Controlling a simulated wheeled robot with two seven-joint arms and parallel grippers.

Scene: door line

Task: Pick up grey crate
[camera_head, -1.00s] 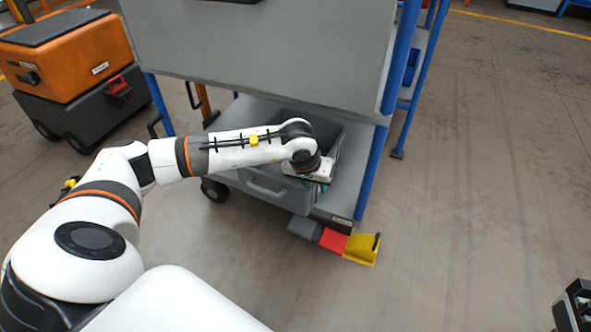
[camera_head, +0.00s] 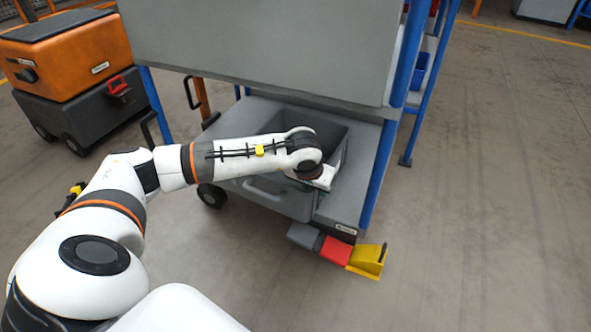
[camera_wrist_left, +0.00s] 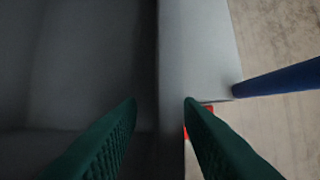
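The grey crate (camera_head: 292,204) is an open, empty-looking bin with a front handle, on the lower shelf of a grey cart. My left arm reaches across it and hides part of its rim and inside. My left gripper (camera_head: 318,180) is at the crate's right side, its fingers mostly hidden by the wrist. In the left wrist view, its two green fingers (camera_wrist_left: 160,108) are apart, with the crate's side edge (camera_wrist_left: 148,60) running up between them. The dark crate inside is on the left there. I cannot tell whether a finger touches the wall. My right gripper is out of view.
The cart's upper grey panel (camera_head: 260,50) overhangs the crate, and a blue post (camera_head: 380,170) stands close right of it. Grey, red and yellow blocks (camera_head: 338,250) are at the cart's front corner. An orange and black machine (camera_head: 70,85) stands left. Floor at right is clear.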

